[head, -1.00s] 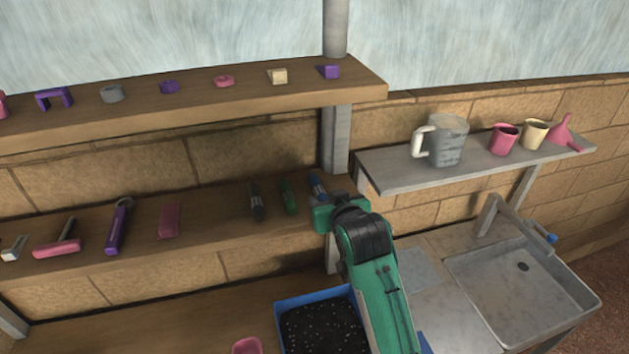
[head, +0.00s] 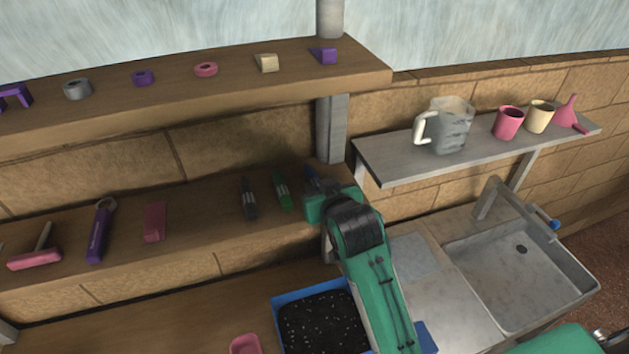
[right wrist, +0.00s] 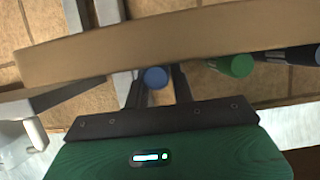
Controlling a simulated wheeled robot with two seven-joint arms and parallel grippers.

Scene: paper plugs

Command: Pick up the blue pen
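The blue pen (head: 312,178) lies on the lower wooden shelf at its right end, partly hidden behind my right gripper (head: 308,197) in the head view. In the right wrist view its round blue end (right wrist: 155,78) shows between the two dark fingers of my right gripper (right wrist: 158,88). The fingers are apart, with a gap visible beside the pen, so the gripper is open around its near end. Whether a finger touches it I cannot tell. My left gripper is not in view.
A green pen (head: 282,190) and a black pen (head: 249,197) lie to the left of the blue one. A grey post (head: 332,130) stands just behind the shelf's right end. A blue bin (head: 287,299) of dark material stands below. The upper shelf (head: 200,104) overhangs.

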